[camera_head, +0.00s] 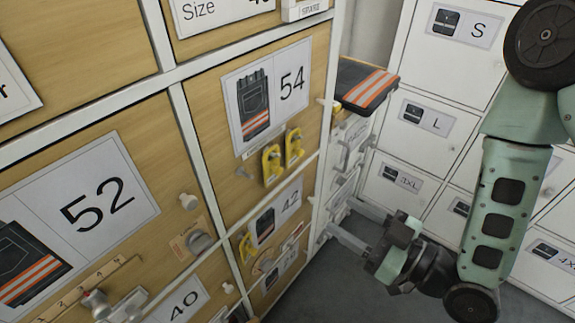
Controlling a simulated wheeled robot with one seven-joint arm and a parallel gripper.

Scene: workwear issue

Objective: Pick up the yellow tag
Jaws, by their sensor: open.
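Two yellow tags hang side by side on the wooden door marked 54 (212,125). The left yellow tag (271,165) hangs slightly lower than the right yellow tag (294,147). Another yellow piece (246,247) shows partly on the door marked 42 below; I cannot tell whether it is a tag of the same kind. My gripper (342,217) is to the right of and below the tags, apart from them. Its two grey fingers point left, spread and with nothing visible between them.
White lockers marked S, L and 3XL (405,183) stand behind and right. A dark folded garment with orange stripes (366,85) lies beyond the wooden cabinet's edge. Grey floor (340,290) is clear below.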

